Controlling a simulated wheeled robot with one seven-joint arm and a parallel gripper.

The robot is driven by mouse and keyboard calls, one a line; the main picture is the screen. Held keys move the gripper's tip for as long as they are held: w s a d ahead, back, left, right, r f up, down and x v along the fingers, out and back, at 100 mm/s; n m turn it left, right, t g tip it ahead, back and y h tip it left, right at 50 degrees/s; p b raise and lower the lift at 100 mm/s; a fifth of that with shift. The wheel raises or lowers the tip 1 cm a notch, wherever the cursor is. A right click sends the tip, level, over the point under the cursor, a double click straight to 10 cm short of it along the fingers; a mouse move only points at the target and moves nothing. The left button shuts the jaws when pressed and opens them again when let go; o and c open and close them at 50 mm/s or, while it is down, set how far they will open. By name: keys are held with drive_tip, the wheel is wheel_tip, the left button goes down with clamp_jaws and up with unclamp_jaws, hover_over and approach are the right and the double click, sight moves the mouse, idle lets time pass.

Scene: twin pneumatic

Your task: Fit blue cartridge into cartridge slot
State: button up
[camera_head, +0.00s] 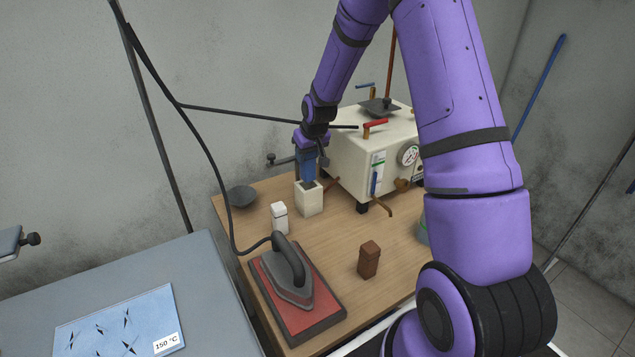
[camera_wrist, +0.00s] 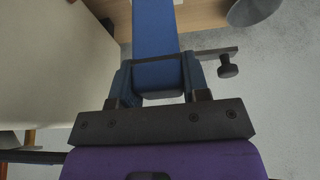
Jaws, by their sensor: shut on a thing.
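My gripper (camera_head: 309,150) is shut on the blue cartridge (camera_head: 308,169) and points down over the table. In the wrist view my gripper (camera_wrist: 158,80) has its fingers on both sides of the blue cartridge (camera_wrist: 155,30), which reaches away from the jaws. A white block with a dark opening on top, the cartridge slot (camera_head: 309,202), stands directly below the cartridge. The cartridge's lower end is at or just above this opening; I cannot tell whether it is inside. The cartridge looks about upright. The slot is not clearly visible in the wrist view.
A cream machine (camera_head: 352,150) with a gauge and red handle stands close at the right. A small white cartridge (camera_head: 279,218), a brown block (camera_head: 369,260), an iron (camera_head: 288,270) on a red pad and a grey dish (camera_head: 241,196) are on the wooden table (camera_head: 335,240).

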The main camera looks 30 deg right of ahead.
sight(308, 174)
wheel_tip(308, 174, down, 4)
drive_tip(key=shift+d+r, duration=0.15)
drive_tip(key=shift+r, duration=0.05)
drive_tip(key=shift+f, duration=1.95)
drive_tip(key=shift+f, duration=0.15)
drive_tip(key=o, duration=1)
